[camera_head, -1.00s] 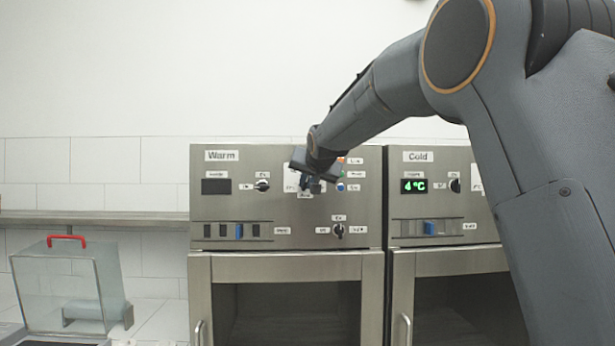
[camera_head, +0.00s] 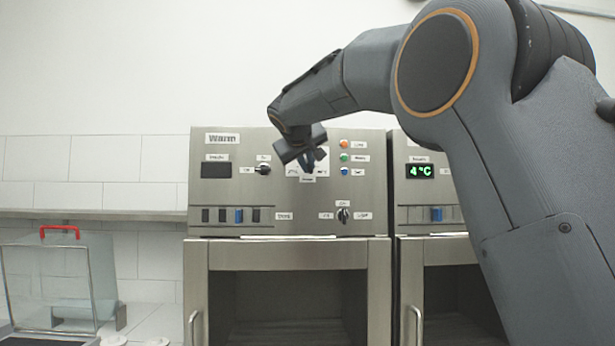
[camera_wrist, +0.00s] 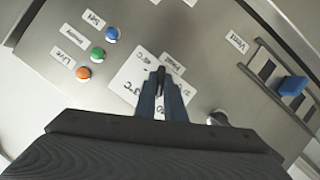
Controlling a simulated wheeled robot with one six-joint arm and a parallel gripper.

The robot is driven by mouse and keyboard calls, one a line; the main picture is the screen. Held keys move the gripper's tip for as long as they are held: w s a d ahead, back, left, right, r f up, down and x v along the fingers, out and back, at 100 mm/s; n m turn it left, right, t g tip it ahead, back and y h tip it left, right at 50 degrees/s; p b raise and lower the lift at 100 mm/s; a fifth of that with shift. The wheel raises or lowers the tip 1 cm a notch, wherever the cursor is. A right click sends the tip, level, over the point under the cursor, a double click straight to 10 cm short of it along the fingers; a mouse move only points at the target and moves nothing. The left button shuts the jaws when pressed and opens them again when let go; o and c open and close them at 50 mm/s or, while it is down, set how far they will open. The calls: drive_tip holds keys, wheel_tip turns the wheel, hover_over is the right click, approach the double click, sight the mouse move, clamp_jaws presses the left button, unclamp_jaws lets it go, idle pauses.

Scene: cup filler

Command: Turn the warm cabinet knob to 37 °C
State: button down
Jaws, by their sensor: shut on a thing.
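The steel warm cabinet (camera_head: 290,219), labelled Warm, stands in the middle of the head view with its display (camera_head: 215,170) dark. My gripper (camera_head: 314,160) is at its upper panel, over the white dial plate with the temperature marks. In the wrist view, my gripper (camera_wrist: 160,95) is shut on the dark temperature knob (camera_wrist: 161,76), which shows between the fingertips. The dial plate (camera_wrist: 127,83) lies around it with a °C mark legible; the fingers hide part of the plate. The knob's exact setting cannot be read.
Orange, green and blue buttons (camera_head: 344,158) sit right of the dial. Black knobs are at its left (camera_head: 263,169) and below right (camera_head: 343,215). A slider row with a blue slider (camera_head: 239,215) is at lower left. The cold cabinet (camera_head: 430,285) shows 4 °C. A clear box (camera_head: 62,280) stands far left.

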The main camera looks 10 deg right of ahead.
drive_tip(key=shift+a+f+n+t+h+b, duration=0.15)
drive_tip(key=shift+n+t+h+b, duration=0.45)
drive_tip(key=shift+n+b, duration=1.1)
drive_tip(key=shift+f+n+t+h+b, duration=0.25)
drive_tip(key=shift+n+h+b, duration=0.55)
drive_tip(key=shift+n+b, duration=0.85)
drive_tip(key=shift+a+f+n+t+h+b, duration=0.1)
drive_tip(key=shift+n+t+h+b, duration=0.5)
drive_tip(key=shift+n+b, duration=1.1)
drive_tip(key=shift+r+m+b, duration=0.1)
drive_tip(key=shift+m+b, duration=0.15)
drive_tip(key=shift+b, duration=0.1)
drive_tip(key=c, duration=1.8)
unclamp_jaws()
drive_tip(key=shift+d, duration=0.1)
drive_tip(key=shift+c, duration=0.2)
drive_tip(key=shift+s, duration=0.1)
drive_tip(key=b+v, duration=0.2)
drive_tip(key=v, duration=0.5)
drive_tip(key=shift+s+a, duration=0.25)
